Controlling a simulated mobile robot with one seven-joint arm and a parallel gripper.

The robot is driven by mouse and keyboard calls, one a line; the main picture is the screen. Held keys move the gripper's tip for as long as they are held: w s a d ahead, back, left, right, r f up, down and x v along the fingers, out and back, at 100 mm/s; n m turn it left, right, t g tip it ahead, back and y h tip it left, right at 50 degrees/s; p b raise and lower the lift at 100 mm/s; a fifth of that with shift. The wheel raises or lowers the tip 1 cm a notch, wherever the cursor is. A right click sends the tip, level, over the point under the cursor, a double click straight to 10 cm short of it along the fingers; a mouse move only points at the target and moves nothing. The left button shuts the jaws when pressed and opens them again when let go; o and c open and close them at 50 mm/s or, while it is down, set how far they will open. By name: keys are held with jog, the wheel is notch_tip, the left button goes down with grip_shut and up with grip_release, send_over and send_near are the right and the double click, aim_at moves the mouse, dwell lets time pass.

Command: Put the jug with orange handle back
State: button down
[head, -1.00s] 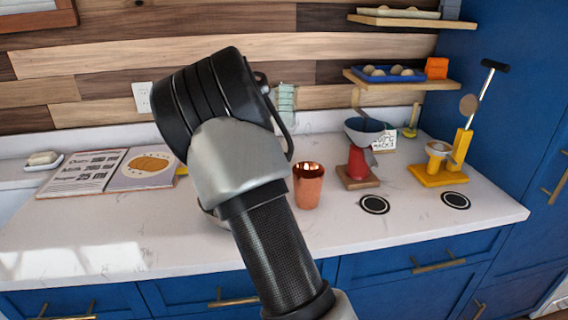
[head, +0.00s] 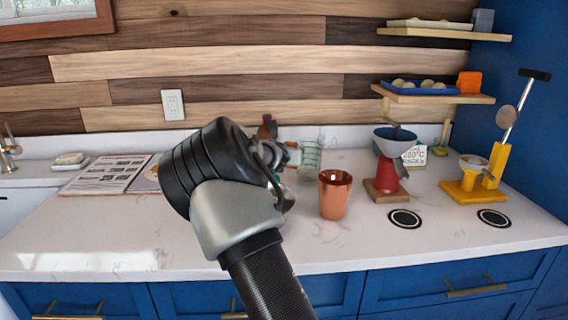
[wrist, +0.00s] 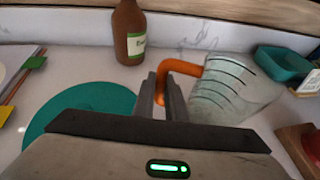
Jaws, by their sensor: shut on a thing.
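The clear measuring jug (wrist: 232,92) with dark markings and an orange handle (wrist: 186,67) is in the wrist view, right of my fingers. My gripper (wrist: 161,88) is shut on the orange handle. In the head view the jug (head: 309,158) shows just right of my wrist, low over the back of the white counter (head: 120,235). My arm hides part of it and most of my gripper there. I cannot tell whether its base touches the counter.
A brown bottle (wrist: 129,35) stands behind my fingers, and a teal round mat (wrist: 65,112) lies left. A teal container (wrist: 283,64) is beyond the jug. A copper cup (head: 335,194) and a red grinder (head: 386,175) stand to the right. The front counter is clear.

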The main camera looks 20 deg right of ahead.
jog(key=shift+f, duration=0.65)
jog(key=shift+f, duration=0.2)
jog(key=c, duration=1.8)
grip_release()
jog(key=shift+r, duration=0.25)
jog(key=v, duration=1.2)
jog(key=shift+p, duration=0.45)
